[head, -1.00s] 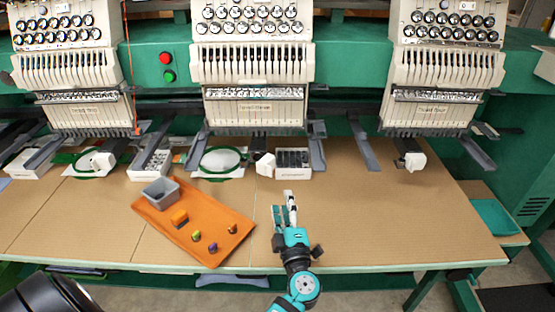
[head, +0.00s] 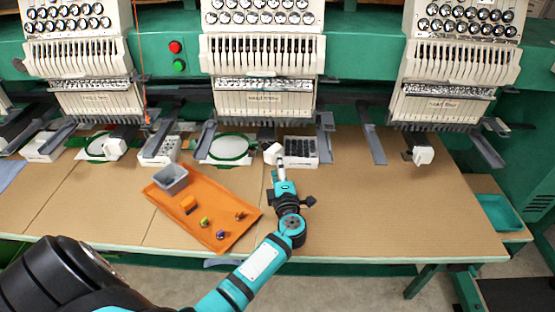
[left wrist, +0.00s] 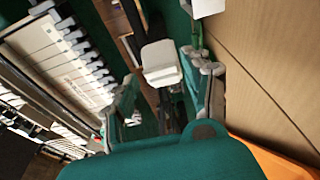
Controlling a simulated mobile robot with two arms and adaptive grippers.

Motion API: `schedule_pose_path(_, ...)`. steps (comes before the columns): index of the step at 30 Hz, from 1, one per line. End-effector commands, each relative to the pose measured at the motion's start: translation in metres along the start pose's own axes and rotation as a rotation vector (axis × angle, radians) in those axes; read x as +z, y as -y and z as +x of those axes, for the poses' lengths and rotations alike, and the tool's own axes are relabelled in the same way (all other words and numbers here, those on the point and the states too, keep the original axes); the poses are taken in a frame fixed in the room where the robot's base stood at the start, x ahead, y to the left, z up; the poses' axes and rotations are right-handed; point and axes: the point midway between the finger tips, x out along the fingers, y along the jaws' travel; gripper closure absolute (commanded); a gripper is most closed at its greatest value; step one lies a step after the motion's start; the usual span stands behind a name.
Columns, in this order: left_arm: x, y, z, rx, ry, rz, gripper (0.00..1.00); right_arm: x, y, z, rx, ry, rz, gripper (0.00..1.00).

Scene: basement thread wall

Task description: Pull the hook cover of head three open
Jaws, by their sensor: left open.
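Three white hook covers show in the head view, one under each of the three full sewing heads. The left one (head: 115,148), the middle one (head: 273,153) and the right one (head: 423,155) are small white blocks; I can read no head numbers. My left gripper (head: 280,172) is open just in front of the middle cover, pointing away from me. In the left wrist view a white cover (left wrist: 161,63) lies ahead between the two spread fingers of my gripper (left wrist: 166,90). I cannot tell whether a finger touches it. My right gripper is not in view.
A black-filled white box (head: 301,150) stands just right of the middle cover, and a green hoop (head: 230,147) lies to its left. An orange tray (head: 210,215) with a grey bin (head: 172,179) and small items lies left of my arm. The table (head: 370,210) to the right is clear.

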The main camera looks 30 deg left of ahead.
Motion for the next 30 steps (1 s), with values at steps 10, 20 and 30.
schedule_pose_path(10, 0.000, 0.000, 0.032, 0.000, 0.001, 0.000, 0.50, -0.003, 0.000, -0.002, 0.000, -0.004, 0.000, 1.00)
schedule_pose_path(20, 0.000, 0.000, 0.032, 0.000, 0.000, 0.000, 0.60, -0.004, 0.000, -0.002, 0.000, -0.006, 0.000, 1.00)
schedule_pose_path(30, 0.000, 0.001, 0.032, -0.001, 0.000, 0.000, 1.00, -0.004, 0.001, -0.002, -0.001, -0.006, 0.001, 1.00)
